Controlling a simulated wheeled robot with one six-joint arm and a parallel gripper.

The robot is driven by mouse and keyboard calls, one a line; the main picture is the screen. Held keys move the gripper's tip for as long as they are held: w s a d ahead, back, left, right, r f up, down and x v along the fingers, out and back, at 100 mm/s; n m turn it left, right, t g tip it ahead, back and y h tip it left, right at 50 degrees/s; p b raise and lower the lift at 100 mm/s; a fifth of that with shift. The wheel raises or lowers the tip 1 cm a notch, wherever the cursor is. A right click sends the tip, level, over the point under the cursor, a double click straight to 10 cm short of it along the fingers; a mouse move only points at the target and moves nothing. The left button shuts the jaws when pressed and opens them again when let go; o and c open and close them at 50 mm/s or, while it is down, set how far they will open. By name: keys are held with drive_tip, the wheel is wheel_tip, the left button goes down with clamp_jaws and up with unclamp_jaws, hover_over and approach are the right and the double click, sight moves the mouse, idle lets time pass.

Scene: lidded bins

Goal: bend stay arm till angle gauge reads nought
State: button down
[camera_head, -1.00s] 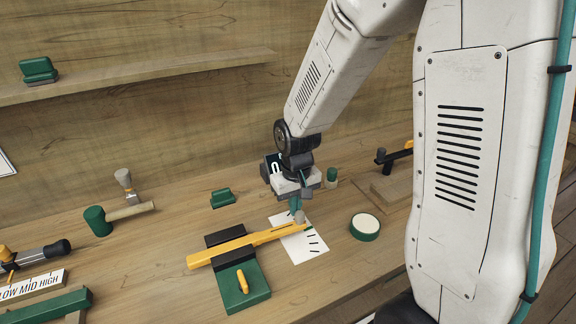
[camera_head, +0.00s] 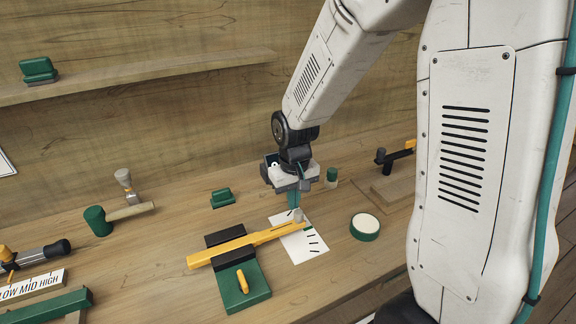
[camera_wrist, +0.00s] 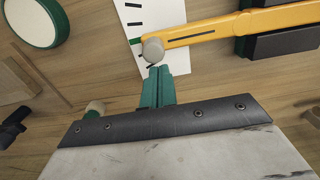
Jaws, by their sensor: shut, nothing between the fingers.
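The yellow stay arm (camera_head: 265,236) lies across a green base (camera_head: 237,292) with black blocks. A grey peg (camera_head: 298,215) stands near its far end, and it also shows in the wrist view (camera_wrist: 152,49). The angle gauge is a white card (camera_head: 300,246) with several black ticks, partly under the arm. A green mark (camera_wrist: 135,41) shows by the arm's tip; I cannot tell whether it belongs to arm or card. My gripper (camera_head: 293,206) is shut and empty behind the peg; its green fingertips (camera_wrist: 158,72) appear close to the peg, apparently just apart.
A round green-rimmed disc (camera_head: 365,226) sits right of the card. A green block (camera_head: 222,198), a green-headed mallet (camera_head: 98,221) and a label strip (camera_head: 32,286) are to the left. A green-topped peg (camera_head: 331,177) and boards (camera_head: 392,184) stand behind right.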

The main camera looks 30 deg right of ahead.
drive_tip(key=shift+r, duration=2.75)
drive_tip(key=shift+s, duration=0.1)
drive_tip(key=s+g, duration=0.1)
drive_tip(key=s, duration=0.2)
drive_tip(key=shift+s+r, duration=0.15)
drive_tip(key=shift+s, duration=0.05)
drive_tip(key=s+r+t, duration=0.2)
drive_tip(key=s+r, duration=1.1)
drive_tip(key=s, duration=0.5)
drive_tip(key=shift+d+r, duration=0.25)
drive_tip(key=shift+d, duration=0.1)
drive_tip(key=shift+s, duration=0.1)
idle(0.4)
